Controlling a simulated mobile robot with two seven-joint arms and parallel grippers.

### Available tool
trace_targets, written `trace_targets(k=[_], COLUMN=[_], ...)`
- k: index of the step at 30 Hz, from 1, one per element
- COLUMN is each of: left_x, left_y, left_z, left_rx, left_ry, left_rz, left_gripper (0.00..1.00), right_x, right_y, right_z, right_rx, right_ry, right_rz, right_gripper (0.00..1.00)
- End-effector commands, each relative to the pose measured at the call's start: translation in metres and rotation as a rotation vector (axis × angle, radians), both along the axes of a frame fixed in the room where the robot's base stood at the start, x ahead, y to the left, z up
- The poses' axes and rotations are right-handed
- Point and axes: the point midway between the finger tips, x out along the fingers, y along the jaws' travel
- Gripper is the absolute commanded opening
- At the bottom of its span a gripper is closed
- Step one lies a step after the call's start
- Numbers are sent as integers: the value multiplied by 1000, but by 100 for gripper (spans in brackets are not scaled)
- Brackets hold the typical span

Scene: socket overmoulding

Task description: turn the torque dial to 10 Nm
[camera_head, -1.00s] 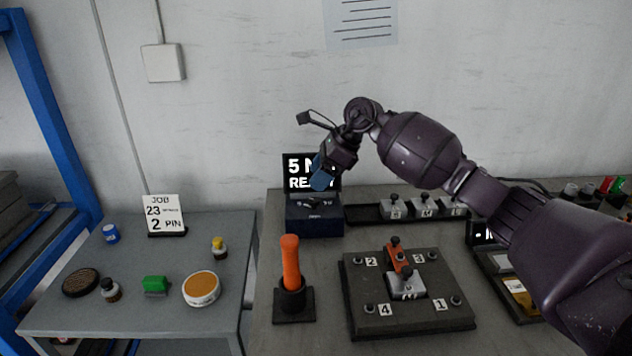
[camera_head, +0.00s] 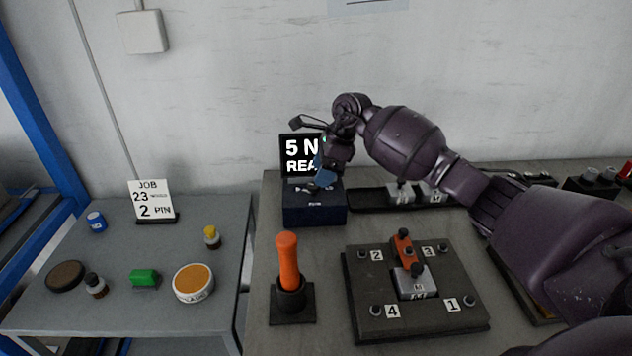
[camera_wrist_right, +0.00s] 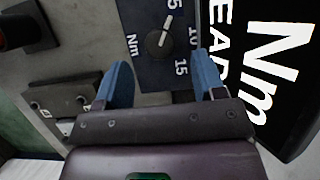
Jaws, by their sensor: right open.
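The torque dial (camera_wrist_right: 159,42) is a dark round knob with a pale pointer line on the dark blue box, with marks including 10, 15 and Nm around it in the right wrist view. The pointer aims up, near the figure ending in 5 at the top edge. My right gripper (camera_head: 322,180) hangs just above the box. In the wrist view its blue fingers (camera_wrist_right: 160,82) are apart, with nothing between them. My left gripper is out of view.
An orange-handled tool (camera_head: 289,262) stands upright in a black holder in front of the box. A dark plate (camera_head: 360,318) with numbered posts lies to its right. A black tray (camera_head: 368,199) with metal blocks sits beside the box.

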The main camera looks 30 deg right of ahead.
Motion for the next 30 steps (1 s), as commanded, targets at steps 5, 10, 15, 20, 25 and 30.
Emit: trace_targets(k=[5,10,15,20,25,30], left_x=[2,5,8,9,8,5], left_y=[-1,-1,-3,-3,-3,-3], left_z=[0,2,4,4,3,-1], left_rx=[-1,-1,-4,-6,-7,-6], left_ry=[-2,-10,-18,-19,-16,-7], left_rz=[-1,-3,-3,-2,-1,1], left_gripper=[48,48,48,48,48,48], right_x=[4,6,6,6,6,6], right_y=[8,12,13,13,13,13], right_z=[-23,-33,-35,-35,-35,-35], right_rx=[1,0,0,0,0,0], right_ry=[3,1,0,0,0,0], right_rz=[0,0,0,0,0,0], right_gripper=[63,63,63,63,39,14])
